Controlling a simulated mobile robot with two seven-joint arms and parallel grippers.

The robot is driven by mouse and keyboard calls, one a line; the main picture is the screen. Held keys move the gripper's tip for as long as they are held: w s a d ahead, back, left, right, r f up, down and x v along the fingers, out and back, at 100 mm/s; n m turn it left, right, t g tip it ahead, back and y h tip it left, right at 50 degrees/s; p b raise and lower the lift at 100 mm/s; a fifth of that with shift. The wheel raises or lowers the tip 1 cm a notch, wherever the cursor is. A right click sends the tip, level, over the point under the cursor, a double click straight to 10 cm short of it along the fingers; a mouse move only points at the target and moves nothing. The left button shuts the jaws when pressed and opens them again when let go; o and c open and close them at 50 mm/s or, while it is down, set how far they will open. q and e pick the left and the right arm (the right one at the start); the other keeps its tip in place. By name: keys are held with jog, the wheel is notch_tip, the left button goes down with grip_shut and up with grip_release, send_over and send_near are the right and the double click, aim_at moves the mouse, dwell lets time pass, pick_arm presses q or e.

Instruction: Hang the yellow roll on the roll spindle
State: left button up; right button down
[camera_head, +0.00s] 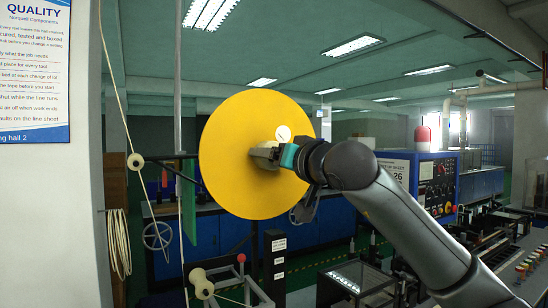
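The yellow roll (235,185) is a large flat disc, upright with its broad face towards me, near the middle of the head view. My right gripper (264,156) comes in from the right and appears shut on the pale hub at the roll's centre. Its fingertips are partly hidden against the hub. A dark horizontal bar (172,157) ends at the roll's left edge and may belong to the roll spindle. The roll hides what lies behind it, so I cannot tell whether it touches the spindle. My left gripper is not in view.
A pale cord runs past small spools (136,161) on the left, with another spool (200,277) low down. A dark post (275,262) stands below the roll. A blue control cabinet (433,185) and machinery are at the right. A wall with a poster (36,65) bounds the left.

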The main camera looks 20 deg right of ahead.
jog(key=shift+f+b, duration=0.1)
jog(key=shift+b, duration=0.2)
dwell(0.4)
jog(key=shift+c, duration=0.9)
grip_release()
jog(key=shift+o, duration=0.9)
jog(key=shift+f, duration=0.25)
jog(key=s+d+b, duration=0.2)
jog(key=s+b, duration=0.2)
jog(key=s, duration=1.1)
jog(key=shift+r, duration=0.15)
jog(key=shift+s+d, duration=0.1)
